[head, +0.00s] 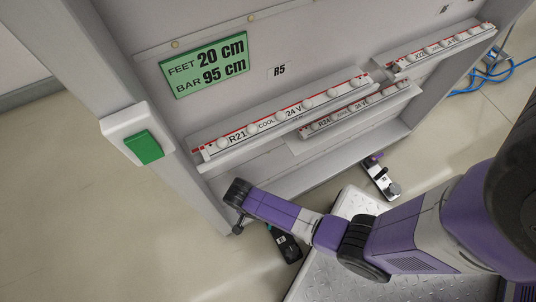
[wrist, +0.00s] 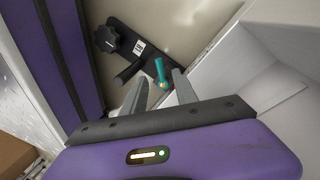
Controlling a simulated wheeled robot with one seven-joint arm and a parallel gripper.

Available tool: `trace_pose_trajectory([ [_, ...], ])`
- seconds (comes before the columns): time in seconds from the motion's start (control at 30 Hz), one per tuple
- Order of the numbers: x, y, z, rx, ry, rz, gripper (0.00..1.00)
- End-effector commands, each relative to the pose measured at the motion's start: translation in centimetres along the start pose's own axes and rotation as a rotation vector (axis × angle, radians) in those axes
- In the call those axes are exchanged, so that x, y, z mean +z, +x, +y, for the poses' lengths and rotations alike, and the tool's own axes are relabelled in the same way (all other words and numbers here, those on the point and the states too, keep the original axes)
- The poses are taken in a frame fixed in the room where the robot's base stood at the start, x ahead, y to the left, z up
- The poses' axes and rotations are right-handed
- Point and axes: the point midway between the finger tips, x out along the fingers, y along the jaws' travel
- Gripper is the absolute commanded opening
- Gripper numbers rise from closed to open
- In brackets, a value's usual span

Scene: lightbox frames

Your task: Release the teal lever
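The teal lever (wrist: 161,72) stands out from a black floor bracket (wrist: 128,48) with a knob and a white label. My gripper (wrist: 159,84) is open in the wrist view, its two grey fingers pointing toward the lever. The lever shows in the gap between the fingertips; I cannot tell whether either finger touches it. In the head view the black bracket (head: 286,246) lies on the floor by the frame's lower corner, with only a sliver of teal beside my purple arm. My fingers are hidden there.
A grey frame with light bars (head: 280,116) and a green sign (head: 205,64) rises beside my arm. A green button (head: 144,147) is on its post. A second bracket (head: 381,180) lies farther right, near a metal plate (head: 345,270). A white wall stands close right of my fingers.

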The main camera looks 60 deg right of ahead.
Motion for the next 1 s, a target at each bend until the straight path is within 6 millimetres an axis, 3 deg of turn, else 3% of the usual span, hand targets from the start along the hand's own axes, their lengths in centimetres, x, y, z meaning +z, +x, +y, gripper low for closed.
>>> trace_pose_trajectory([
  [0.1, 0.0, 2.5, -0.1, 0.001, 0.000, -0.001, 0.35],
  [0.3, 0.0, 4.9, -0.1, 0.000, -0.002, 0.000, 0.35],
  [0.7, 0.0, 5.5, -0.1, -0.002, -0.002, 0.000, 0.35],
  [0.73, 0.0, 5.5, 0.0, -0.002, -0.002, 0.000, 0.33],
  [0.9, 0.0, 5.5, 0.0, -0.001, -0.002, 0.000, 0.00],
  [1.0, 0.0, 5.5, 0.0, -0.001, -0.002, 0.000, 0.00],
])
